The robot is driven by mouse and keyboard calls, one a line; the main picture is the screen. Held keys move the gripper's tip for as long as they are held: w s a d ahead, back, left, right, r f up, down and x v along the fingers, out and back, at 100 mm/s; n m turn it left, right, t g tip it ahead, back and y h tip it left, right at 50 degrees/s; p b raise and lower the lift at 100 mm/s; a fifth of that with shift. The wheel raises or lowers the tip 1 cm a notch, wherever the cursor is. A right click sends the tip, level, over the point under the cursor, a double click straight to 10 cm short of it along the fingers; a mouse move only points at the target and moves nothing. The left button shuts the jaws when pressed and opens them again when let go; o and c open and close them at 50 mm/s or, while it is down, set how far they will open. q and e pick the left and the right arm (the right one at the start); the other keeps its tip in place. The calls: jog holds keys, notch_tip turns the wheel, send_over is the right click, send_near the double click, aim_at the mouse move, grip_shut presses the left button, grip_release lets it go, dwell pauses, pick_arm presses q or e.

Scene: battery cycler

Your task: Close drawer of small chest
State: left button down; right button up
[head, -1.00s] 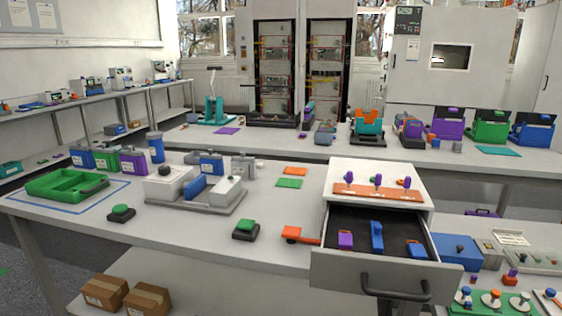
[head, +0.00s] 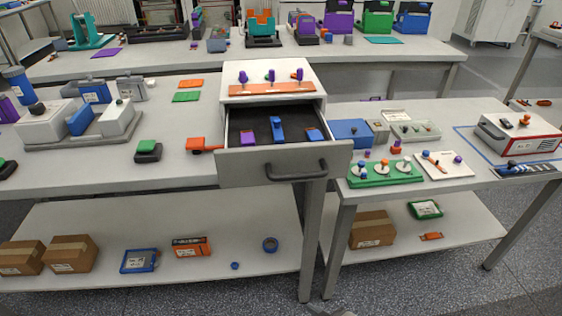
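The small white chest (head: 268,73) stands on the table near its right end. Its drawer (head: 230,168) is pulled out toward me, past the table's front edge. The drawer has a grey front with a dark bar handle (head: 296,175). Inside its dark tray lie a purple item (head: 247,138), a blue item (head: 277,128) and another blue item (head: 313,134). An orange holder (head: 271,89) with several purple-topped pieces sits on top of the chest. Neither of my grippers can be made out in the head view.
An orange block (head: 196,144) sits just left of the drawer. A lower table (head: 455,188) to the right holds a blue box (head: 350,132) and a green board (head: 386,176). A shelf (head: 200,222) with boxes runs below. The floor in front is open.

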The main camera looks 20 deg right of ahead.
pick_arm(q)
jog(key=shift+s+f, duration=0.3)
jog(key=shift+s, duration=0.05)
